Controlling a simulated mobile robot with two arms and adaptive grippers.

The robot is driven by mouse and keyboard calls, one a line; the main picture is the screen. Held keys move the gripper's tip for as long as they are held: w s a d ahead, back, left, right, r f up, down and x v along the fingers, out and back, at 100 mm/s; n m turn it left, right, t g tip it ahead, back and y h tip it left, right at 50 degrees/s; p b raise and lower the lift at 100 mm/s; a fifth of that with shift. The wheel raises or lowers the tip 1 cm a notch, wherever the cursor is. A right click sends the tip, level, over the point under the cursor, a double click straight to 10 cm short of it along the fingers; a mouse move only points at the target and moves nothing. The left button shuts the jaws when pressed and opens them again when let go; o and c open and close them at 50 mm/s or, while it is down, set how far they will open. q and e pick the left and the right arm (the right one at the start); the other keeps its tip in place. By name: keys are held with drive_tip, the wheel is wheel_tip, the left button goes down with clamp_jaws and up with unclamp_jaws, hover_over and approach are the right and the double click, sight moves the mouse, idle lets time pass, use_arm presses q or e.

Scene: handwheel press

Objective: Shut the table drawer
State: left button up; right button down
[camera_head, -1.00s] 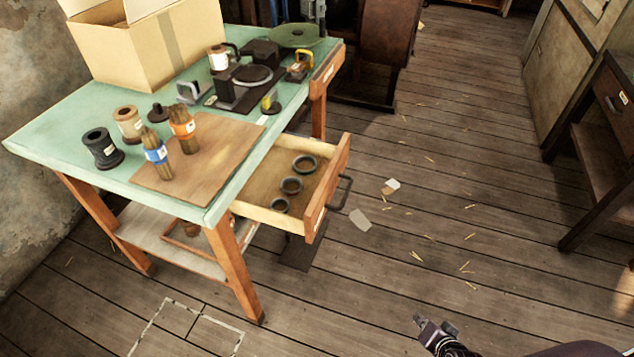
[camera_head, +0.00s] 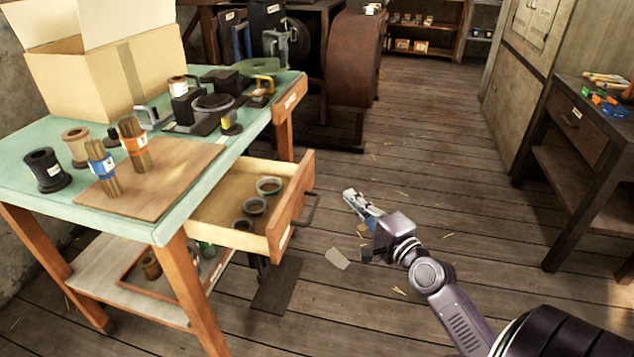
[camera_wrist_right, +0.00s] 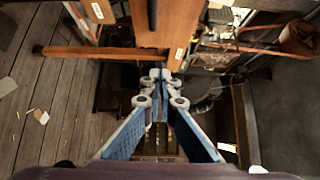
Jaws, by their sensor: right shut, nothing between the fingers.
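The table drawer (camera_head: 292,208) stands pulled out from the green-topped table (camera_head: 188,213). Its orange wooden front has a dark handle (camera_head: 312,209). Several round dark-rimmed cups sit inside it. My right gripper (camera_head: 350,197) is shut and empty. In the head view it appears to the right of the drawer handle, with a gap between them. In the right wrist view the closed fingertips (camera_wrist_right: 159,74) point at orange wood with a white label, which looks like the drawer front (camera_wrist_right: 172,25); contact cannot be told. My left gripper is not in view.
The tabletop holds a cardboard box (camera_head: 105,80), spools, brush bundles on a board (camera_head: 160,185) and a dark press device (camera_head: 210,105). A dark side table (camera_head: 580,130) stands at the right. The plank floor between is mostly clear, with paper scraps.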

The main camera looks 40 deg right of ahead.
approach(313, 172)
drive_tip(key=w+d, duration=0.3)
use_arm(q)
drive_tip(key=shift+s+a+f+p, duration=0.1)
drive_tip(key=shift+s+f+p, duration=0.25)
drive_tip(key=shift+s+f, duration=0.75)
use_arm(e)
drive_tip(key=shift+w+a, duration=1.25)
drive_tip(key=shift+w, duration=0.1)
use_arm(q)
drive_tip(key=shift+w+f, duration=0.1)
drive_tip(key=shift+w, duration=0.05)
use_arm(e)
drive_tip(key=shift+r, duration=0.1)
